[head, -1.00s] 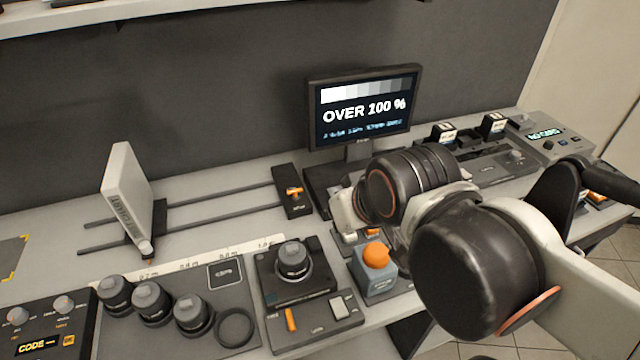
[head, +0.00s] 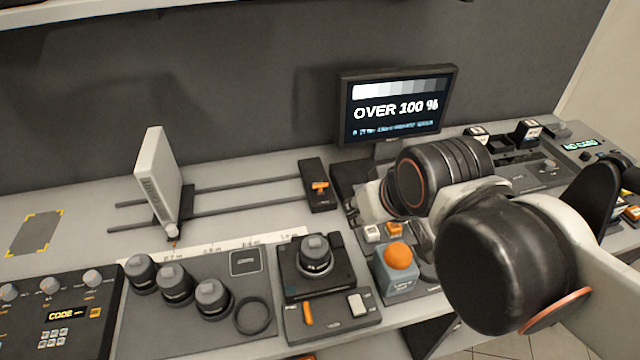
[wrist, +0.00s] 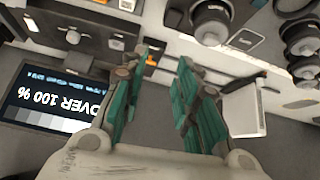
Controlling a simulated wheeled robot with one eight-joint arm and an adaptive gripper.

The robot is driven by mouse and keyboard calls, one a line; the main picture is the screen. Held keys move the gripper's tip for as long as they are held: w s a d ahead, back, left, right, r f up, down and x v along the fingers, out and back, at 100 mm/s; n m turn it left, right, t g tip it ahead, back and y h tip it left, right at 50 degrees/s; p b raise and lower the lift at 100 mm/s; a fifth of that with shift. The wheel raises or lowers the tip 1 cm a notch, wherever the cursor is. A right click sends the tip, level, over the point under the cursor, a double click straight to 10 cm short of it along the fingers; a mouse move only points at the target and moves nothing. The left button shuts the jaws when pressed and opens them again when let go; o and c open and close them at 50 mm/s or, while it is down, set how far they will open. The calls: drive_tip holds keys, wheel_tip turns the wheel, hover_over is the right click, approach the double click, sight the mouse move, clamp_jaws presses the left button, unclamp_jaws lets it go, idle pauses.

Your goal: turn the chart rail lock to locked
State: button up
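The chart rail lock is an orange lever (head: 320,186) on a dark block (head: 318,200) at the right end of the two rails. The lever lies roughly crosswise to the block's length; any lock markings are too small to read. An orange piece that looks like this lever (wrist: 152,59) shows in the wrist view, by the left fingertip. The white chart panel (head: 160,180) stands upright on the rail carriage at the left. My gripper (wrist: 168,58) is open, with green pads apart and nothing between them. In the head view its fingers are hidden behind my arm.
A monitor (head: 398,105) reading "OVER 100 %" stands right of the lock. In front are a lens testing unit (head: 318,265), several lenses on a grey mat (head: 235,320), and a box with an orange button (head: 398,257). The desk between the rails and the back wall is clear.

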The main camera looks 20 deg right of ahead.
drive_tip(key=w+r+n+g, duration=0.2)
drive_tip(key=w+r+n, duration=0.15)
drive_tip(key=w, duration=0.35)
drive_tip(key=n+g+p, duration=0.2)
drive_tip(key=n+g, duration=0.3)
drive_tip(key=n, duration=0.9)
hover_over(320, 188)
wheel_tip(320, 188, down, 9)
drive_tip(key=shift+m, duration=0.25)
drive_tip(key=f+b, duration=0.1)
drive_tip(key=f, duration=0.3)
drive_tip(key=f+b, duration=0.1)
drive_tip(key=f, duration=0.4)
drive_tip(key=f+b, duration=0.2)
drive_tip(key=f, duration=0.2)
drive_tip(key=shift+w+d+f, duration=0.15)
drive_tip(key=shift+w+f, duration=0.1)
drive_tip(key=shift+f, duration=0.05)
drive_tip(key=shift+c, duration=0.2)
clamp_jaws()
